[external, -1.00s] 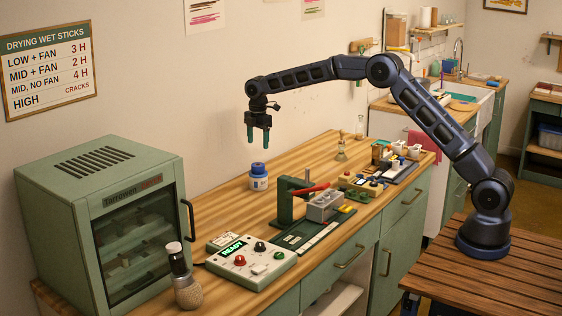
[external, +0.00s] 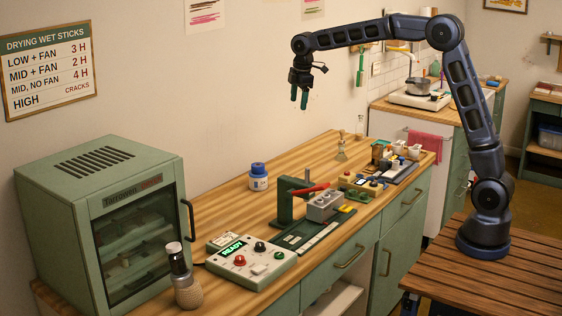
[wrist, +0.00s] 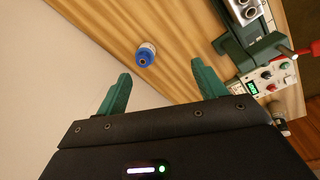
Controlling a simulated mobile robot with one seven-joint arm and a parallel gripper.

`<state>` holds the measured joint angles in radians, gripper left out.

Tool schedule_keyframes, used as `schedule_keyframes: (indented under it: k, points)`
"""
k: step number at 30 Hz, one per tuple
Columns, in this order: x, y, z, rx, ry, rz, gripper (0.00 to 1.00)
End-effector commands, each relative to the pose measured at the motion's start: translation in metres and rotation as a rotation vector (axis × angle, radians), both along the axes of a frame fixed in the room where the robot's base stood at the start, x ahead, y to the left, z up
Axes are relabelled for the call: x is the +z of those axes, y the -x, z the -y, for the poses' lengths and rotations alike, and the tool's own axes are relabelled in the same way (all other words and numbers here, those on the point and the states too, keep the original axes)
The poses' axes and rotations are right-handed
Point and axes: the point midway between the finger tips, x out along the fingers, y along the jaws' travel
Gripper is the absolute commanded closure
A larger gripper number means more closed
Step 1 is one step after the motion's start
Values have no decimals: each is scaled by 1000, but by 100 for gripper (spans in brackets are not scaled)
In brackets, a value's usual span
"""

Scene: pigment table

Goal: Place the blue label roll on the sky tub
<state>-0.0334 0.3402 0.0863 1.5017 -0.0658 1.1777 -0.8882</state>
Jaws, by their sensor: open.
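A blue ring-shaped piece with a dark centre, apparently the blue label roll (external: 258,168), rests on top of a small white-and-blue tub (external: 259,183), apparently the sky tub. The two form one upright stack on the wooden worktop. In the wrist view the roll (wrist: 144,58) covers most of the tub, and a pale strip of the tub (wrist: 149,46) shows behind it. My gripper (external: 298,98) is open and empty, high above the worktop and to the right of the stack. In the wrist view its green fingers (wrist: 161,72) are apart with nothing between them.
A green press with a red lever (external: 286,203) stands right of the stack. A control box (external: 250,265), a green cabinet (external: 100,225) and a pepper-mill-like bottle (external: 185,285) are nearer. A tray of small items (external: 405,172) lies at right. The worktop around the stack is clear.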

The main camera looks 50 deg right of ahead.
Motion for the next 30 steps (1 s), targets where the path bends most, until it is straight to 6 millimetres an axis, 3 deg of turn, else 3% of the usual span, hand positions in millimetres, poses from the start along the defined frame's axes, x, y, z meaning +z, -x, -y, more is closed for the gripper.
schedule_keyframes:
  k: [1,6,15,23,30]
  points:
    - [11,18,4,-31,-3,12,30]
    - [36,73,14,-140,-17,46,30]
    - [61,176,30,-334,-53,102,30]
    - [64,266,43,-504,-97,150,30]
    - [49,347,53,-660,-148,190,30]
